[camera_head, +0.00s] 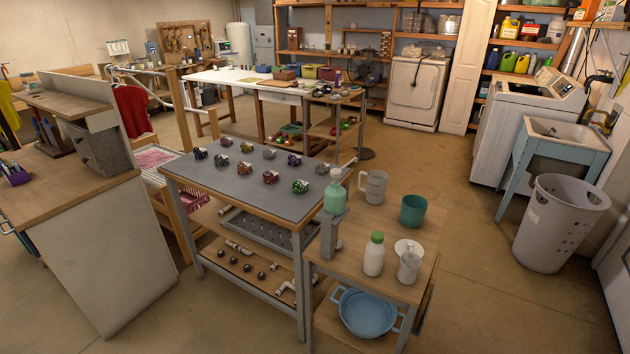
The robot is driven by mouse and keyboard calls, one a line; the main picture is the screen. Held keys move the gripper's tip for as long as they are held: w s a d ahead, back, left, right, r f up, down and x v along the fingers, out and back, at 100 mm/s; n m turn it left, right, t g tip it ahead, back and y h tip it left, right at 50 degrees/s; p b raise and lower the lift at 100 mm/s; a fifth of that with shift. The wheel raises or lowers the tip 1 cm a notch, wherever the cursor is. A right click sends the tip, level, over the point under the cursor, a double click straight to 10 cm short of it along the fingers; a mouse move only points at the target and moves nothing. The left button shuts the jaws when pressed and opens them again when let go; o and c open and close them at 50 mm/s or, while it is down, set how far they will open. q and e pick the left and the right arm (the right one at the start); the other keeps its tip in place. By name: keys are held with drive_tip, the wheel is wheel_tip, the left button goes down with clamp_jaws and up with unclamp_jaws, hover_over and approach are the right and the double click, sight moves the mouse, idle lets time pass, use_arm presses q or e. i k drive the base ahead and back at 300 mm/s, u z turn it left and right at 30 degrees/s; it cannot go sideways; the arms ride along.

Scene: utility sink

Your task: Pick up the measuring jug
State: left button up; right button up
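A grey jug (374,187) with a handle on its left side stands upright near the back of the small wooden side table (350,262); it looks like the measuring jug. A smaller white vessel (410,268) stands near the table's right front, beside or partly in front of a white round piece (405,246); their exact shapes are hard to tell. Neither of my grippers shows in the head view, and nothing is seen touching the jug.
Around the jug are a green pump bottle (334,196), a teal cup (413,210) and a white green-capped bottle (374,254). A blue basin (367,312) sits on the lower shelf. A workbench (235,188) with several small parts adjoins at left.

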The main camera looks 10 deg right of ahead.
sight(371, 186)
drive_tip(key=u, duration=0.65)
drive_tip(key=i, duration=0.85)
drive_tip(key=u, duration=0.5)
drive_tip(key=i, duration=0.85)
drive_tip(key=z, duration=0.9)
drive_tip(key=i, duration=0.75)
drive_tip(key=z, duration=0.8)
